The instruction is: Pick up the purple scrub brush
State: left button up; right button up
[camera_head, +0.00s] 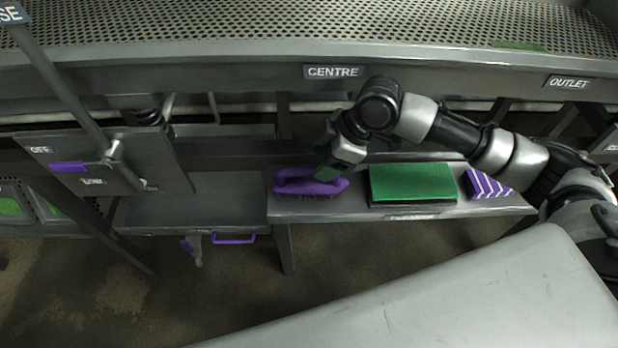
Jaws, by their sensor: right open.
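The purple scrub brush (297,186) lies bristles down at the left end of a grey shelf (345,209) under the long perforated bed. It has a raised loop handle. My right gripper (326,174) reaches in from the right and is at the right end of the brush's handle, pointing down. It is open. Its fingers partly cover that end of the brush, and I cannot tell whether they touch it. My left gripper is not in view.
A green pad (411,183) and a purple-and-white striped cloth (487,184) lie to the right on the shelf. The perforated bed (330,35) overhangs behind. A panel with a purple-handled lever (68,167) stands at left. A purple handle (234,239) hangs below left.

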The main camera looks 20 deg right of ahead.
aim_at(313, 169)
jog(key=p+x, duration=0.1)
jog(key=x, duration=0.4)
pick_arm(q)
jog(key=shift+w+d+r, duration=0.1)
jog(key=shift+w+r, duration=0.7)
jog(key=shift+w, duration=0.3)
